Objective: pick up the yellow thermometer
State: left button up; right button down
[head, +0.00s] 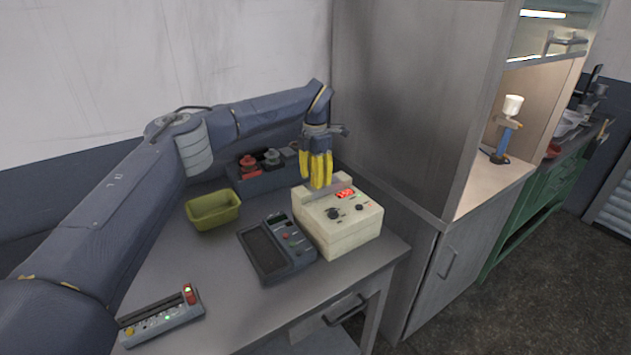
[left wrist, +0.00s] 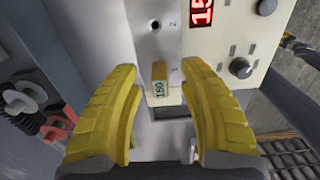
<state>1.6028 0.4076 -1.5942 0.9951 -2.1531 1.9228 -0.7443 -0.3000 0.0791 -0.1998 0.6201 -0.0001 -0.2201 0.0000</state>
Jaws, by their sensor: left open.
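The yellow thermometer (left wrist: 160,83) shows in the left wrist view as a small yellow block with a pale display reading 150. It sits at the position marked 1 on the metal top plate of the cream instrument box (head: 340,226). In the head view it is hidden behind the fingers. My left gripper (head: 319,186) points down over the back left of this box. Its yellow fingers (left wrist: 160,72) are open, one on each side of the thermometer, with visible gaps in the wrist view. My right gripper is not in view.
A dark handheld meter (head: 277,247) lies left of the box, with a green tray (head: 213,209) behind it. A dark rack (head: 262,177) with red and grey knobs stands at the back. A grey device (head: 160,317) lies at the front left. A tall cabinet (head: 410,110) stands close on the right.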

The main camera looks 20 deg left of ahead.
pick_arm(q)
jog(key=shift+c, duration=0.2)
grip_shut()
jog(key=shift+r, duration=0.1)
dwell(0.4)
